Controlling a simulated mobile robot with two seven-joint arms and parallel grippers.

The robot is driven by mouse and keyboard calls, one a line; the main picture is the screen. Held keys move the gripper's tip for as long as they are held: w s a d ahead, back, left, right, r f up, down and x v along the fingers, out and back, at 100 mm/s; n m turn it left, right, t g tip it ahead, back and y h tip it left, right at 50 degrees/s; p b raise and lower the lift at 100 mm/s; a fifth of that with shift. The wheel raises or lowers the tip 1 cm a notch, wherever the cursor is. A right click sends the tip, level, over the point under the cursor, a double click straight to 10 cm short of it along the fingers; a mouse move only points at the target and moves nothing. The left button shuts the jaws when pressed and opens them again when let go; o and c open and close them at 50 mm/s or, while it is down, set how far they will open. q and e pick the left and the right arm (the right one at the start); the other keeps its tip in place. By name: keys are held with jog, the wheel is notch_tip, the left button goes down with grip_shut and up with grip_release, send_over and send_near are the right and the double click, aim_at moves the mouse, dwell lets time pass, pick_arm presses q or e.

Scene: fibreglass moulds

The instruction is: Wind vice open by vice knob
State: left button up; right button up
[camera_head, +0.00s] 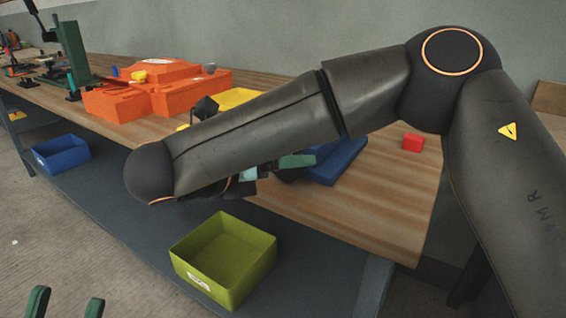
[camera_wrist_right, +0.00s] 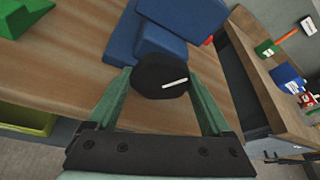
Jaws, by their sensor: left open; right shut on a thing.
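The blue vice (camera_head: 338,160) sits on the wooden bench, partly hidden behind my right arm in the head view. It also shows at the top of the right wrist view (camera_wrist_right: 170,30). Its round black vice knob (camera_wrist_right: 161,76) has a white line on its face, tilted slightly up to the right. My right gripper (camera_wrist_right: 158,80) has its green fingers on either side of the knob and is shut on it. My left gripper (camera_head: 67,304) is open and empty at the bottom left of the head view, away from the bench top. The jaw gap of the vice is hidden.
A red block (camera_head: 413,142) lies right of the vice. Orange moulds (camera_head: 160,90) and a yellow piece (camera_head: 235,98) are farther left. A lime bin (camera_head: 225,255) and a blue bin (camera_head: 62,153) stand on the lower shelf. A green piece (camera_wrist_right: 25,15) lies on the bench.

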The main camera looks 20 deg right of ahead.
jog(key=o, duration=1.2)
jog(key=shift+c, duration=0.2)
jog(key=shift+a, duration=0.1)
jog(key=p+v, duration=0.2)
jog(key=v, duration=1)
jog(key=shift+p, duration=0.4)
jog(key=shift+s+a, duration=0.1)
jog(key=shift+s, duration=0.05)
